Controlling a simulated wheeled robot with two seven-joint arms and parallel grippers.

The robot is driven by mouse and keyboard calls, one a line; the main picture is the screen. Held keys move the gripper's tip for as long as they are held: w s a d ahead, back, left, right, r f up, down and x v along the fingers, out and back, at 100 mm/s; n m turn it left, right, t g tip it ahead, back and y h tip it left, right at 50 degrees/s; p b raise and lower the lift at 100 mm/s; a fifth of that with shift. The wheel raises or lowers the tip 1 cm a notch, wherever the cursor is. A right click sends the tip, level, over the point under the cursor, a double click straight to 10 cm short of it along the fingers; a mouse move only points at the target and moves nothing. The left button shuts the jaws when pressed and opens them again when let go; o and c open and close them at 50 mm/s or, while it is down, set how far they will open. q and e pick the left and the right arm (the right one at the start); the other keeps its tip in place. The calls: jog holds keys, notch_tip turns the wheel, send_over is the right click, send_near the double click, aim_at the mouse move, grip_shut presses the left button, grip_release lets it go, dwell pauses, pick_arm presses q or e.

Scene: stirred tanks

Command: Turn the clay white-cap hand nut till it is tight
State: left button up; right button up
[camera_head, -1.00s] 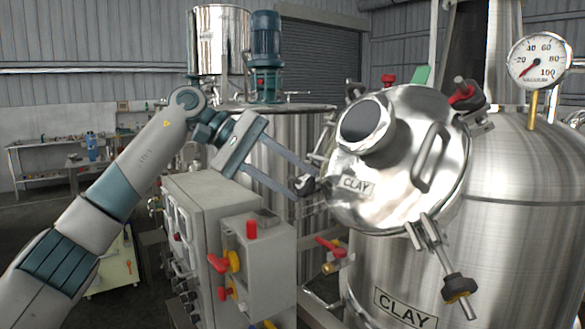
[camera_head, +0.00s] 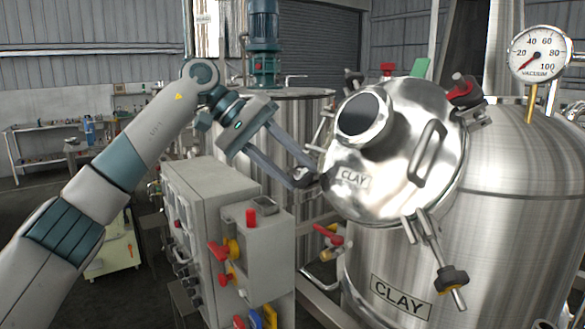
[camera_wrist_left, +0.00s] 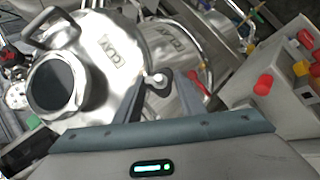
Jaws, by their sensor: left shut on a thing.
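The clay tank (camera_head: 500,225) has a round steel lid (camera_head: 395,165) with a CLAY label, tilted towards me. My left gripper (camera_head: 308,178) is at the lid's left edge, with its fingers shut on a dark hand nut. In the left wrist view, the hand nut (camera_wrist_left: 164,82) shows a small white cap and sits between the fingertips of the left gripper (camera_wrist_left: 155,85). In the head view the fingers mostly hide this nut, and its cap cannot be made out. My right gripper is not in view.
A red-capped hand nut (camera_head: 462,87) is at the lid's upper right, and a yellow-capped one (camera_head: 452,279) hangs below the lid. A grey control box (camera_head: 258,245) with red and yellow knobs stands below my left arm. A vacuum gauge (camera_head: 538,54) is at right.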

pick_arm(q)
jog(key=o, duration=1)
jog(key=shift+o, duration=0.2)
jog(key=shift+a+r, duration=0.1)
jog(key=shift+w+a+r, duration=0.1)
jog(key=shift+a+r, duration=0.25)
jog(key=shift+a, duration=0.05)
jog(key=b+v, duration=0.1)
jog(key=v, duration=1.5)
